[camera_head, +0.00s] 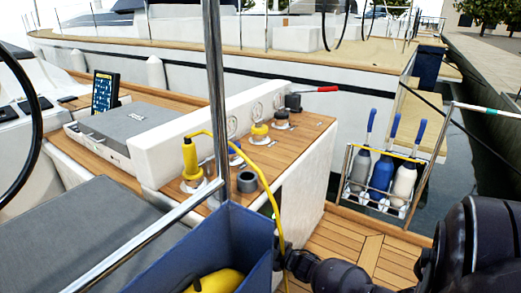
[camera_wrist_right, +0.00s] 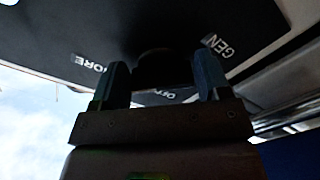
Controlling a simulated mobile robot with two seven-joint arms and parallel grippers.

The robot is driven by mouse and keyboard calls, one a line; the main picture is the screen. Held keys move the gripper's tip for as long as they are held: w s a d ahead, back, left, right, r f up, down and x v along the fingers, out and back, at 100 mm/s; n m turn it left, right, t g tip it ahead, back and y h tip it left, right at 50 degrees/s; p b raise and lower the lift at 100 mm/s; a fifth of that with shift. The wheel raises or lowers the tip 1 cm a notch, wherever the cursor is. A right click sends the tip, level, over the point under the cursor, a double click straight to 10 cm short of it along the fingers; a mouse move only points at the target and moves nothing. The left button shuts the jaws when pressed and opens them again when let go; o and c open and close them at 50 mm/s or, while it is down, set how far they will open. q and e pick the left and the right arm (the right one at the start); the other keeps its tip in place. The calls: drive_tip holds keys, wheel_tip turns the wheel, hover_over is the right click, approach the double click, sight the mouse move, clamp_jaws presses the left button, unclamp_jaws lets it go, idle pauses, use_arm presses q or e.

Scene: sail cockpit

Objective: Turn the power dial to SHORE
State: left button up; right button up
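The power dial (camera_wrist_right: 163,70) is a dark round knob on a dark panel (camera_wrist_right: 95,28) in the right wrist view. White labels surround it: a partly hidden one ending in "ORE" at left, "GEN" at right and a partly covered one, likely "OFF", below. My right gripper (camera_wrist_right: 162,82) is at the dial, with one blue fingertip on each side of it. Shadow hides whether they touch it, and the dial's pointer cannot be made out. In the head view my right arm comes in from the lower right; the dial is not visible there. My left gripper is not in view.
A blue box (camera_head: 215,252) holding something yellow stands beside my right wrist. A steel rail (camera_head: 216,90) and a yellow cable (camera_head: 262,178) cross nearby. A wooden-topped console (camera_head: 290,140) carries several fittings. A rack of bottles (camera_head: 381,176) hangs at right.

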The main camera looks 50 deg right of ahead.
drive_tip(key=o, duration=0.3)
use_arm(q)
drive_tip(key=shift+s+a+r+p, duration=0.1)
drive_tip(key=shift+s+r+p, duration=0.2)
drive_tip(key=shift+p, duration=0.45)
use_arm(e)
drive_tip(key=s, duration=1)
drive_tip(key=shift+s+d, duration=0.4)
drive_tip(key=shift+d, duration=0.05)
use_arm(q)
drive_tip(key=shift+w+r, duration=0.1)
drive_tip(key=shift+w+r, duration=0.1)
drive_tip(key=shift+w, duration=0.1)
